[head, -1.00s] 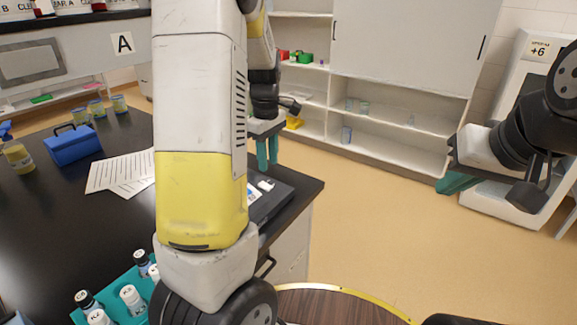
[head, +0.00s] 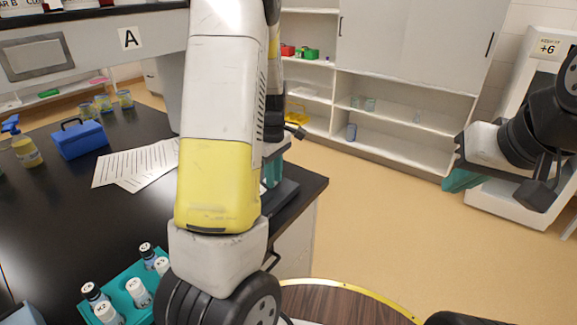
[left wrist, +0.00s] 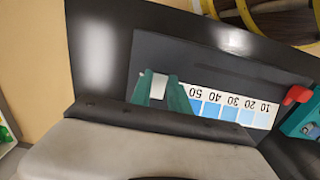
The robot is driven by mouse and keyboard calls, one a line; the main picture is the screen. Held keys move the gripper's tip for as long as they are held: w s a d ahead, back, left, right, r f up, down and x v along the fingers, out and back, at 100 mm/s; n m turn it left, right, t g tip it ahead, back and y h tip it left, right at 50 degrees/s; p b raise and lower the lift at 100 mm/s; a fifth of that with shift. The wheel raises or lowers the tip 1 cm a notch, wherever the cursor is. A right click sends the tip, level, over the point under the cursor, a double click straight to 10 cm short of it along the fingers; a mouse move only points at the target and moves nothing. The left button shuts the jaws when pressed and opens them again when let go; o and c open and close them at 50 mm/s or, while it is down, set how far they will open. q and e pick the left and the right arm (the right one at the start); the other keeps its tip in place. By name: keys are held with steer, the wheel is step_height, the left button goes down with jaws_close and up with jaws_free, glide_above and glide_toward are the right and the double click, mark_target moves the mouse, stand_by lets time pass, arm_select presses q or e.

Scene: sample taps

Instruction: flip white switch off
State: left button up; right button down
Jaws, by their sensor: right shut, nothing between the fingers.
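The white switch (left wrist: 158,86) shows on a dark panel (left wrist: 215,65) in the left wrist view, beside a printed scale running 10 to 50. My left gripper (left wrist: 161,80) has its two teal fingers apart, one on each side of the switch; I cannot tell whether they touch it. In the head view my left gripper (head: 272,171) is low over the panel device (head: 284,196) at the bench corner, partly hidden by my own arm, which also hides the switch. My right gripper (head: 462,180) is shut and empty over the floor at the right.
A red part (left wrist: 297,95) sits at the panel's right end. On the bench are a teal rack (head: 125,301) with several vials, a blue box (head: 77,138) and paper sheets (head: 135,165). Open floor lies right of the bench, before a shelf (head: 400,125).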

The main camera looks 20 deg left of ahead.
arm_select(q)
jaws_close()
steer(key=shift+a+h, duration=0.25)
steer(key=shift+h, duration=0.35)
steer(key=shift+w+a+r+g+h, duration=0.15)
steer(key=shift+g+h, duration=0.35)
steer(key=shift+h, duration=0.3)
steer(key=o, duration=0.6)
jaws_free()
